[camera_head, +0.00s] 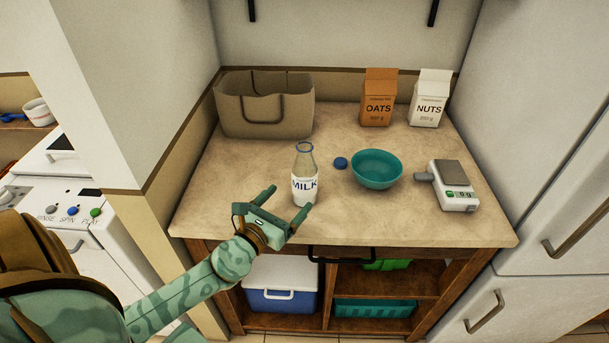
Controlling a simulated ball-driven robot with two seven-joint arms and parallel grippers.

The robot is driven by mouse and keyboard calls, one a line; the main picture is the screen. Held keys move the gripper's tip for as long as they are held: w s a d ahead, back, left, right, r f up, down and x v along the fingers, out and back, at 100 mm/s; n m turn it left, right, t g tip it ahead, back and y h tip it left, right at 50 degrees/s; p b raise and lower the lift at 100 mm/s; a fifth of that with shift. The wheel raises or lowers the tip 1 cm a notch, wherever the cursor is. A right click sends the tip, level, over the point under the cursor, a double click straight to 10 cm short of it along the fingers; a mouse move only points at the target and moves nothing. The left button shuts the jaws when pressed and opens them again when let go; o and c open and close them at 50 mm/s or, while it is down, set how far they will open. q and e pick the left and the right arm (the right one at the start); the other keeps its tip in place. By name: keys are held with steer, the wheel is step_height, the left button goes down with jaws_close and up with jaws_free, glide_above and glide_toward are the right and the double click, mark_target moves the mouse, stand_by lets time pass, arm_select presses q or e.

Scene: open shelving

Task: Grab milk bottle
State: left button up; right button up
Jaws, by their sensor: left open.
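A clear milk bottle (305,185) with a white label reading "MILK" stands upright on the counter, left of its middle and near the front edge. Its top has no cap. My left gripper (289,203) is open, just in front of and to the left of the bottle. One finger lies to the left of the bottle and the other near its lower front. I cannot tell whether either finger touches it. A blue cap (341,163) lies on the counter right of the bottle. My right gripper is not in view.
A teal bowl (377,169) and a white kitchen scale (455,186) stand to the right on the counter (420,226). A beige bag (264,118), an oats carton (379,98) and a nuts carton (429,99) stand at the back. A blue-and-white cooler (282,284) sits below.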

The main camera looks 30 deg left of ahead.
mark_target(298, 190)
arm_select(q)
steer(key=w, duration=0.4)
steer(key=shift+w+f, duration=0.15)
steer(key=shift+w, duration=0.25)
steer(key=w, duration=0.5)
steer(key=shift+w+a+f, duration=0.1)
steer(key=shift+w, duration=0.15)
steer(key=c, duration=1.3)
